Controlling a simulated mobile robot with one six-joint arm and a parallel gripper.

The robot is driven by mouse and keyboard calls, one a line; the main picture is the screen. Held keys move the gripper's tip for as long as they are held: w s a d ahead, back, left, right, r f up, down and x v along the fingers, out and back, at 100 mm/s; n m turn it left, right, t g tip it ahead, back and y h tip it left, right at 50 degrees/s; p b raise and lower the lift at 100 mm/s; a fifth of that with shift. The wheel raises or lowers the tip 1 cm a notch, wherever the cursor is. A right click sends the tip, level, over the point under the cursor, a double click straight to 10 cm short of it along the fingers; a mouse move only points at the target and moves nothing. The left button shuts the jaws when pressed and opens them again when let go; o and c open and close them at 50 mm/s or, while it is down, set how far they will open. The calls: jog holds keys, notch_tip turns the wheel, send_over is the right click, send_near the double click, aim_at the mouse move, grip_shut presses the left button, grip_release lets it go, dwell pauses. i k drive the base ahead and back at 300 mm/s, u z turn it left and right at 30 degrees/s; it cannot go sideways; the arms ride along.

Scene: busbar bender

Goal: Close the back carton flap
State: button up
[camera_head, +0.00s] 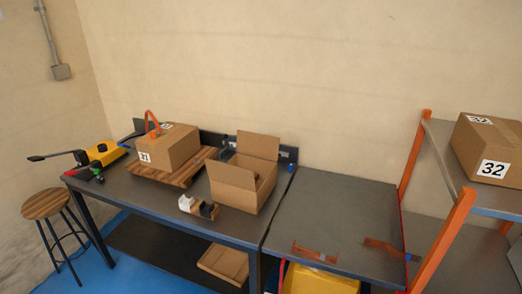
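An open cardboard carton (232,198) stands near the right end of the dark workbench. Its back flap (258,145) stands up at the far side, tilted a little. Another flap (231,174) stands up at the near left side. A flap at the right side (266,181) also looks open. The inside of the carton shows only in part. My gripper does not show in this view.
A closed carton (168,151) sits on a wooden board (139,168) left of the open carton, with an orange handle (152,122) by it. A small white and black object (186,204) lies in front. The right tabletop (335,220) is mostly clear; an orange-framed shelf (440,245) stands beyond.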

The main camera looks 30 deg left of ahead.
aim_at(262, 146)
jog(key=k, duration=1.6)
jog(key=u, duration=1)
jog(key=i, duration=1.05)
jog(key=z, duration=0.05)
